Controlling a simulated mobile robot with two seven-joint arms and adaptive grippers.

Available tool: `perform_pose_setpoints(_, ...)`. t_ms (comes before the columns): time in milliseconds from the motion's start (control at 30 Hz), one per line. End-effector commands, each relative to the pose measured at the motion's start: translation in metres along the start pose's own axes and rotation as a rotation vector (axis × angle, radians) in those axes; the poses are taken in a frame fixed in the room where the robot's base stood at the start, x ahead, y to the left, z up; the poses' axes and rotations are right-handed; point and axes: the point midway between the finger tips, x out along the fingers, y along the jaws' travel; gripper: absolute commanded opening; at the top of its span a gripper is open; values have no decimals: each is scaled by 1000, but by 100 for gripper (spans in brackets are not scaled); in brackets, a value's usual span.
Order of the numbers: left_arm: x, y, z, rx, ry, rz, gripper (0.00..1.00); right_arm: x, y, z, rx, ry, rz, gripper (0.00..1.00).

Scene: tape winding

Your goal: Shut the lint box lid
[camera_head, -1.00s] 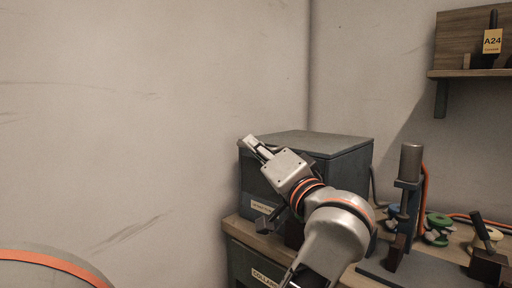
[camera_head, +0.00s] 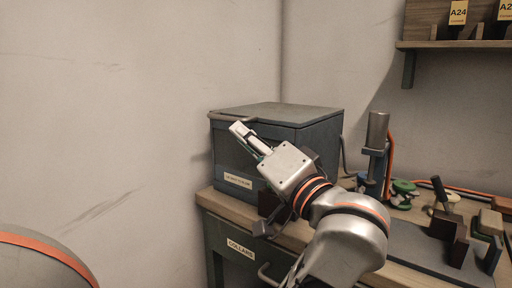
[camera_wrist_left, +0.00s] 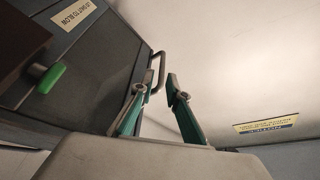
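The lint box (camera_head: 233,165) is a dark grey-blue box at the back corner of the bench, with a pale label on its front. Its flat lid (camera_head: 285,113) lies level on top, with no gap that I can make out. A thin bar handle (camera_head: 232,118) sticks out at the lid's front left; a bar also shows in the left wrist view (camera_wrist_left: 159,70). My left gripper (camera_head: 238,130) is in front of the box's upper front edge. In the left wrist view its fingers (camera_wrist_left: 156,86) are apart with nothing between them. My right gripper is out of view.
A clamp post (camera_head: 376,150), green spools (camera_head: 402,190) and dark blocks stand on the bench right of the box. A drawer (camera_head: 240,252) labelled COLLARS is below. Walls close in behind and left. A shelf (camera_head: 455,45) hangs upper right.

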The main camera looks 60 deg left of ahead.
Motion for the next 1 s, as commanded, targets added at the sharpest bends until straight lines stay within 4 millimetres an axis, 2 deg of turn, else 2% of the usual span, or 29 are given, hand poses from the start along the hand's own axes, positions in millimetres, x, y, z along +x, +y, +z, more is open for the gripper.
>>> perform_pose_setpoints(100,-21,1,0,0,0,3,15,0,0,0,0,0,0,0)
perform_pose_setpoints(300,-39,1,0,1,-1,2,15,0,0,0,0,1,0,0)
perform_pose_setpoints(1000,-42,-2,0,-4,-2,0,15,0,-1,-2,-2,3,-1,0)
